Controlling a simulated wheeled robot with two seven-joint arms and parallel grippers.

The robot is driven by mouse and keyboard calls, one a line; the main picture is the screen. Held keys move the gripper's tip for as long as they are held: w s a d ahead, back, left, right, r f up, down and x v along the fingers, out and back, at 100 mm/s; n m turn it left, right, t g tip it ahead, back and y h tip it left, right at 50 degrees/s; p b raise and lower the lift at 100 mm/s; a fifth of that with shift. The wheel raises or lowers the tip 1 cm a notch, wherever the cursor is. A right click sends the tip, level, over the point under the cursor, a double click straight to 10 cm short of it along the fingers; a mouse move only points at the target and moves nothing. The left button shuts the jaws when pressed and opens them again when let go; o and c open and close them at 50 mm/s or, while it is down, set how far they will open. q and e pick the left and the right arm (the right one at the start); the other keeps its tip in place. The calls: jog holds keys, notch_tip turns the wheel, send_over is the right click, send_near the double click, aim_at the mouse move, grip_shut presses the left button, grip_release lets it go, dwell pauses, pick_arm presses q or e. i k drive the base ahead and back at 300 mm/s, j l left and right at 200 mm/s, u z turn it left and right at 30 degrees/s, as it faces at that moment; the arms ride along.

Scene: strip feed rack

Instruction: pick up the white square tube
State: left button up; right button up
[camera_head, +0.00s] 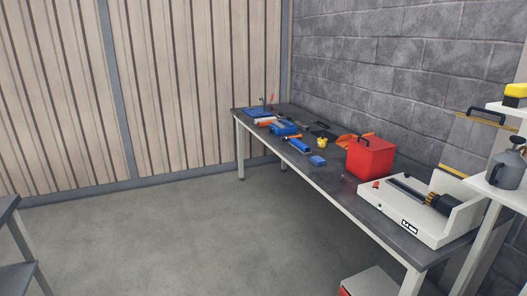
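I cannot make out a white square tube in the head view. A long workbench (333,187) with a dark top and pale legs runs along the block wall, with several tools and boxes on it. Neither of my grippers shows in this view.
A red box (371,157) and a white machine (424,210) stand on the bench, with blue tools (284,128) farther back. A white shelf (508,187) holding a grey can (506,170) is at the right. A dark table (14,245) edges in at left. The floor (190,235) between is clear.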

aim_at(255, 121)
jog(key=i+u, duration=0.3)
jog(key=i, duration=1.45)
jog(key=i+z, duration=0.15)
jog(key=i, duration=0.4)
jog(key=i+j+z, duration=0.15)
jog(key=i, duration=0.35)
jog(key=i+j+z, duration=0.1)
jog(key=i+j, duration=0.15)
jog(key=i, duration=0.25)
jog(key=i+j+z, duration=0.15)
jog(key=z, duration=0.35)
jog(key=i+j+z, duration=0.3)
jog(key=z, duration=0.2)
